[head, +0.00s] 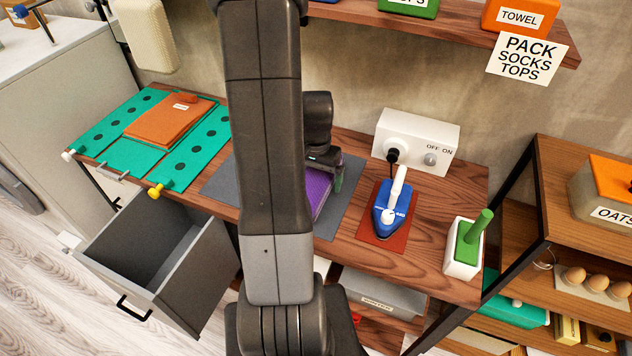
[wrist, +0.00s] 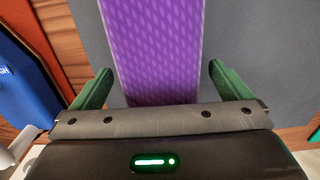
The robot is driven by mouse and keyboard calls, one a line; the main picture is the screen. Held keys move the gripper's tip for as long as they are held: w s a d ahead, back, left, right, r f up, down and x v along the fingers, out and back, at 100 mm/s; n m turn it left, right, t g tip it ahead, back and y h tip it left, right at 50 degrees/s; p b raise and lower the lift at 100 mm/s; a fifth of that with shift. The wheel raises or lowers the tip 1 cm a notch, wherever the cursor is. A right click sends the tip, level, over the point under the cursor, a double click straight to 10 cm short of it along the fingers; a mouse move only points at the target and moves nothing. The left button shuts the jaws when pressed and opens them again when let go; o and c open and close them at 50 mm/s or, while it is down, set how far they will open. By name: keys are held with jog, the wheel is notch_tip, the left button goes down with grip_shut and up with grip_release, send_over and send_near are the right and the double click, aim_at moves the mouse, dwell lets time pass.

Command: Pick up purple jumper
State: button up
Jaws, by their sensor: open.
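The purple jumper (head: 317,191) lies folded on a grey mat (head: 343,212) on the wooden table. In the head view my arm hides much of it. In the wrist view the jumper (wrist: 155,45) is a flat purple strip with a light woven pattern, running away from my gripper. My gripper (wrist: 158,85) is open, with one green finger on each side of the jumper's near end. Gaps of grey mat show between the jumper and both fingers. In the head view my gripper (head: 326,170) is over the jumper. I cannot tell its exact height above the mat.
A blue iron (head: 390,205) stands on a red-brown pad (head: 372,228) right of the mat. A white holder (head: 462,262) with a green handle is at the right. Orange cloth (head: 165,122) lies on a teal folding board (head: 100,125) at left, above an open drawer (head: 150,255).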

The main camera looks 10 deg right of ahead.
jog(key=c, duration=1.3)
jog(key=shift+o, duration=0.2)
jog(key=shift+r, duration=0.15)
